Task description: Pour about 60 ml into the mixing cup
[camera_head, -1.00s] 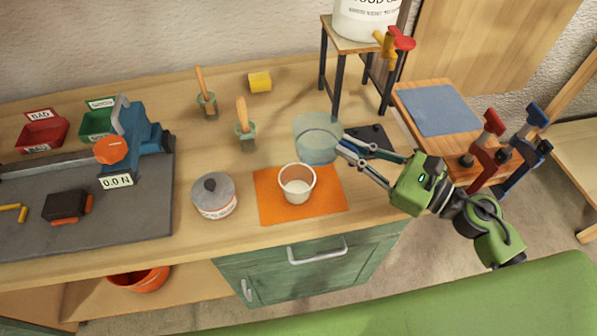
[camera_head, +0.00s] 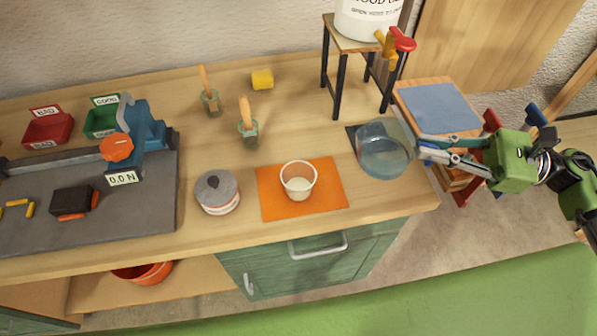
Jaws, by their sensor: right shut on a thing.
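A translucent white mixing cup (camera_head: 299,176) stands upright on an orange mat (camera_head: 328,196), with a pale content low inside. My right gripper (camera_head: 422,150) is shut on a clear bluish vessel (camera_head: 383,152) at its right side. The vessel is roughly upright, right of the cup and over a dark pad (camera_head: 352,135) that it mostly hides. I cannot tell whether it touches the pad. There seems to be a bluish tint low in it, but its level is unclear. My left gripper is not in view.
A lidded grey tin (camera_head: 216,193) stands left of the mat. Two pots with wooden-handled tools (camera_head: 248,130) and a yellow block (camera_head: 262,79) stand behind. A stool with a white bucket (camera_head: 368,20) and tap is at the back right. Clamps stand near the right gripper.

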